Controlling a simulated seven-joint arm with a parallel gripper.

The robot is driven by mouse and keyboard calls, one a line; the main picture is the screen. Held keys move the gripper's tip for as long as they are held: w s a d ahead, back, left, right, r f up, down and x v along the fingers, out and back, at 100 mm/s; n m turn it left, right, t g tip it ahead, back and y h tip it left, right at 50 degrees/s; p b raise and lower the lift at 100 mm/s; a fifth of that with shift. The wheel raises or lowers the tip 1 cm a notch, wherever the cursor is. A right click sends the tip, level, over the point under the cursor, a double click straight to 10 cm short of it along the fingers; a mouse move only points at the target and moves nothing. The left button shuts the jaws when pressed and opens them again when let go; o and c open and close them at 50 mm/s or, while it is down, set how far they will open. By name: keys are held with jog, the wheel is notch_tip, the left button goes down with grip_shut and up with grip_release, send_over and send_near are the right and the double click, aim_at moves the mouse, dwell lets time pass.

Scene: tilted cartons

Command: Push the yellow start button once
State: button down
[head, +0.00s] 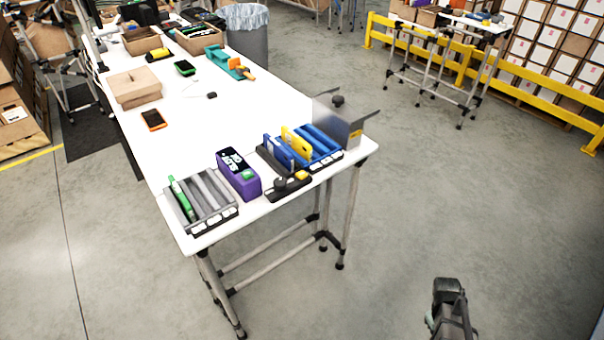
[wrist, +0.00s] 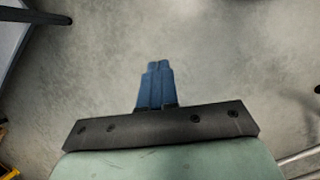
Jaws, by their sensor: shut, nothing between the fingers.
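A small yellow button (head: 301,175) sits on the front right of a black fixture (head: 291,187) near the table's front edge in the head view. A black knob (head: 281,184) is left of the button, and a blue plate stands upright behind it. My gripper (wrist: 158,65) shows in the wrist view with its blue fingers together and nothing between them. Only grey floor is beyond the fingertips, and the button is not in the wrist view. A dark part at the lower right of the head view looks like my arm, well away from the table.
Open floor (head: 400,220) separates table and arm.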

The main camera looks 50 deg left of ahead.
jog(key=w+a+r+n+t, duration=0.1)
jog(key=w+a+r+n, duration=0.1)
jog(key=a+r, duration=0.35)
jog(key=w+a+r+n+t, duration=0.2)
jog(key=a+r, duration=0.1)
jog(key=a, duration=0.5)
notch_tip(320, 180, up, 40)
jog(key=n+t+y, duration=0.5)
jog(key=n+t, duration=0.2)
jog(key=n, duration=0.5)
send_over(299, 176)
jog(key=shift+w+f, duration=0.1)
jog(key=shift+f, duration=0.1)
jog(key=shift+f, duration=0.1)
jog(key=shift+f, duration=4.35)
jog(key=shift+f, duration=0.2)
jog(key=shift+f, duration=0.25)
